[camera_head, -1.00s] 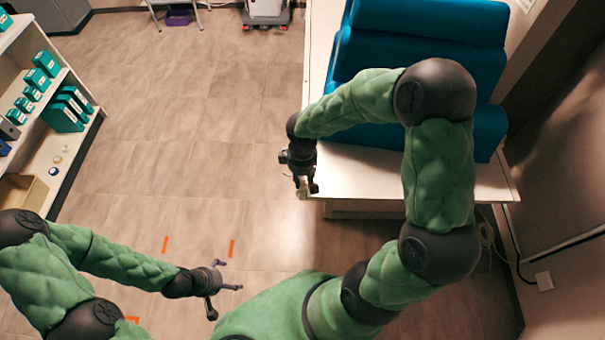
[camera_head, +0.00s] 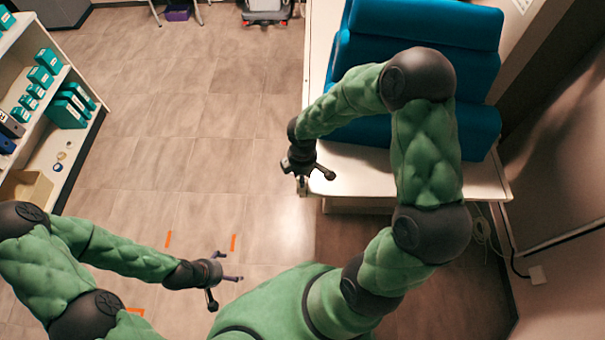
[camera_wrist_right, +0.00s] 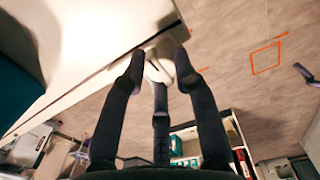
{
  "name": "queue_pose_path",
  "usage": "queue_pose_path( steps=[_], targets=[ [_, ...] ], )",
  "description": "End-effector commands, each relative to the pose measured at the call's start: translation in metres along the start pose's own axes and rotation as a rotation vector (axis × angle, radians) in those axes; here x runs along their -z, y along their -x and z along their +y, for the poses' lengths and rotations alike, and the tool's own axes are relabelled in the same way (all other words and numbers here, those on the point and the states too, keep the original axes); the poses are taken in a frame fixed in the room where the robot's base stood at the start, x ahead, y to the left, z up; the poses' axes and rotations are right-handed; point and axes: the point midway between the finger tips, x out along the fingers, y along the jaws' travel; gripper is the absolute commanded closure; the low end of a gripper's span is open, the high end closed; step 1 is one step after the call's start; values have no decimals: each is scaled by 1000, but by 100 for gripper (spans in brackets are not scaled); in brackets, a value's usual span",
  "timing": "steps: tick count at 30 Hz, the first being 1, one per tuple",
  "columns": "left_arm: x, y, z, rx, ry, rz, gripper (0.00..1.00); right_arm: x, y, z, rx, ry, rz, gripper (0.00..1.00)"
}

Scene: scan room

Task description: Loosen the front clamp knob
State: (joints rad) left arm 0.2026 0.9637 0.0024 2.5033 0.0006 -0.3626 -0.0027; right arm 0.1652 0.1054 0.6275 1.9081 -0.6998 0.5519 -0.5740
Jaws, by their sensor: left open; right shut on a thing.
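The front clamp knob (camera_wrist_right: 153,69) is a small pale piece at the edge of the white table (camera_wrist_right: 92,85). It shows between my fingers in the right wrist view, partly covered by them. My right gripper (camera_wrist_right: 160,72) is shut on it, two long dark fingers on one side and a single one opposite. My left gripper (camera_head: 226,280) is open and empty above the floor, lower left, well away from the knob.
Blue cushions (camera_head: 415,75) lie on the white table, behind my right arm. A white shelf unit (camera_head: 80,150) with teal boxes and binders stands at the left. The tiled floor between is clear, with orange tape marks (camera_head: 233,243).

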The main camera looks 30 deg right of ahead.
Motion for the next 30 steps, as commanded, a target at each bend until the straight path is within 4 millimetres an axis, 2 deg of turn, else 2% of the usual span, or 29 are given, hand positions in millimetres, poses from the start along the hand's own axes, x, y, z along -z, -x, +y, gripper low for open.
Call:
queue_pose_path(
  steps=[14,15,17,30],
  targets=[
    [0,1,0,0,0,0,9,1,0,0,0,19,1,100],
    [0,1,0,0,0,0,9,1,0,0,0,19,0,65],
    [0,1,0,0,0,0,9,1,0,0,0,18,0,48],
    [0,1,0,0,0,0,9,0,6,1,-2,16,0,47]
  ],
)
